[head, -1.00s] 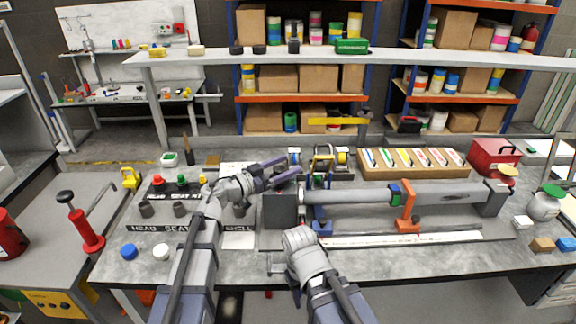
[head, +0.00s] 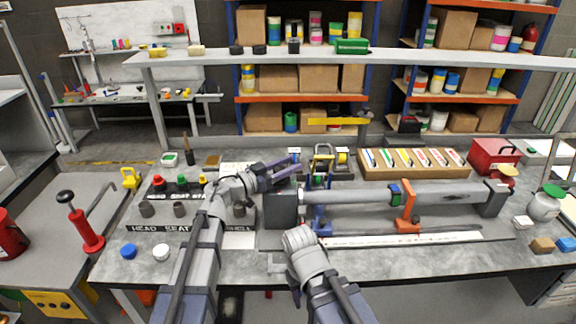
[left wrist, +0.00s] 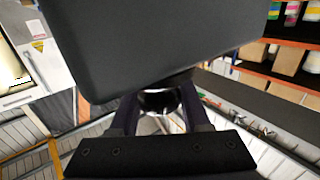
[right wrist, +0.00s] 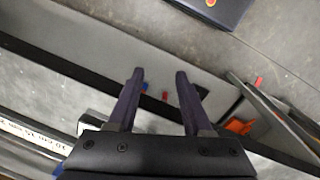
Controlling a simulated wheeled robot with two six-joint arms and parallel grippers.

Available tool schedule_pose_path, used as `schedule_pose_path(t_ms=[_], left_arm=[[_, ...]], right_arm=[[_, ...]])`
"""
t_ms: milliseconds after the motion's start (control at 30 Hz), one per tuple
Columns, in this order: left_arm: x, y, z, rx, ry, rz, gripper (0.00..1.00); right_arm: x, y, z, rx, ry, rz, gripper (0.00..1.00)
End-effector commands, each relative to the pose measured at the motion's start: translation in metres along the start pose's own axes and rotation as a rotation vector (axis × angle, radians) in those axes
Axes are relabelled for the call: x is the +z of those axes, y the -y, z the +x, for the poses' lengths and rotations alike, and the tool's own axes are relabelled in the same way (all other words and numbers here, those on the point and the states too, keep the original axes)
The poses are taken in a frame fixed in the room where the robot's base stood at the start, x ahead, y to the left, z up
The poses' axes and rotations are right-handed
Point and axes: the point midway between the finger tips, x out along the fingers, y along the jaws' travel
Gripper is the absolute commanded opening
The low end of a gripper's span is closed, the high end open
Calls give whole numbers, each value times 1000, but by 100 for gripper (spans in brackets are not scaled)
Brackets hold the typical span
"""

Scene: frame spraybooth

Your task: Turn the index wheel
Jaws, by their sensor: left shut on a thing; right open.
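A dark block (head: 279,211) stands at the left end of a long grey tube (head: 352,196) on the bench. My left gripper (head: 291,170) is at the far upper side of this block. In the left wrist view, my left gripper (left wrist: 158,102) is shut on a small dark round part with a bright rim (left wrist: 158,103), just beside the dark block (left wrist: 160,40). The block hides much of that part, so I cannot tell if it is the index wheel. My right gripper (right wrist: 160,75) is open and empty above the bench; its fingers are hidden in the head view.
An orange clamp (head: 406,210) and a blue support (head: 320,222) hold the tube. A tray of colored strips (head: 413,172) and a red box (head: 494,156) lie behind it. The front bench strip is fairly clear.

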Motion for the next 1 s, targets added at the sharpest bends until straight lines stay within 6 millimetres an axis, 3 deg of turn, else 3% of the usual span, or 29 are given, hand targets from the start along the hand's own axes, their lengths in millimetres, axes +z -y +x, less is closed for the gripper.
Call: schedule_pose_path(t_ms=[100, 467, 1000], left_arm=[[0, 0, 0, 0, 0, 0, 0], [0, 0, 1, 42, 0, 0, 0], [0, -9, -1, 477, 0, 1, 0]], right_arm=[[0, 0, 0, 0, 0, 0, 50], [0, 0, 0, 0, 0, 0, 50], [0, 0, 0, 0, 0, 0, 50]])
